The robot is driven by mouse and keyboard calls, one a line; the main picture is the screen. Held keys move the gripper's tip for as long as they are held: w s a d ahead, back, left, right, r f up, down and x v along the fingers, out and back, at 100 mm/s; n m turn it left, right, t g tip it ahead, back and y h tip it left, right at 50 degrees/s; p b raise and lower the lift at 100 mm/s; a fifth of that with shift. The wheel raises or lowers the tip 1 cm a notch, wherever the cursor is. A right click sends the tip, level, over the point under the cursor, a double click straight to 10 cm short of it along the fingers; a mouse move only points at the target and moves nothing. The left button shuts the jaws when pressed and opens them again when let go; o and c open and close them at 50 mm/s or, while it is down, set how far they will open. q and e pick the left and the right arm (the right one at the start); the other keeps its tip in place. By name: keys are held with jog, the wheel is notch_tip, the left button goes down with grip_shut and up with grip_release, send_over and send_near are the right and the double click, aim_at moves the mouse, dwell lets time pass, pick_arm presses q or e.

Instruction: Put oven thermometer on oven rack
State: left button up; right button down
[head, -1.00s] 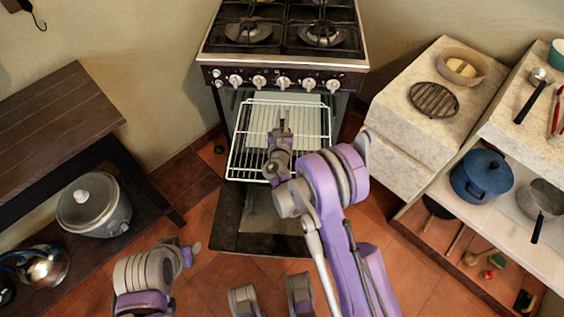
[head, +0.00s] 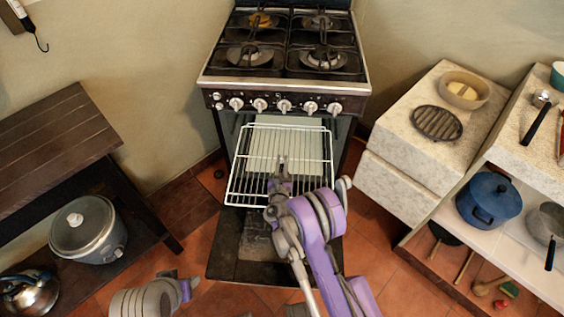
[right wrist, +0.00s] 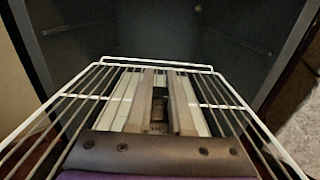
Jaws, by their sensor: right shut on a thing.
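The white wire oven rack (head: 237,187) is pulled out of the open oven, over the lowered door. My right gripper (head: 281,163) is over the front half of the rack. In the right wrist view, its two fingers (right wrist: 160,95) point along the rack into the oven. They are shut on a small dark object with a metallic part, which seems to be the oven thermometer (right wrist: 157,113); it is mostly hidden. I cannot tell whether it touches the rack wires (right wrist: 100,95). My left gripper (head: 191,284) is low at the left, away from the rack, its jaw state unclear.
The oven door (head: 240,255) lies open beneath the rack. A stone counter (head: 400,150) stands to the right, a dark wooden bench (head: 60,145) to the left with a slow cooker (head: 88,228) below.

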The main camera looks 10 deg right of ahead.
jog(key=shift+f, duration=0.2)
jog(key=c, duration=0.8)
grip_release()
jog(key=shift+r, duration=0.1)
jog(key=shift+r, duration=0.1)
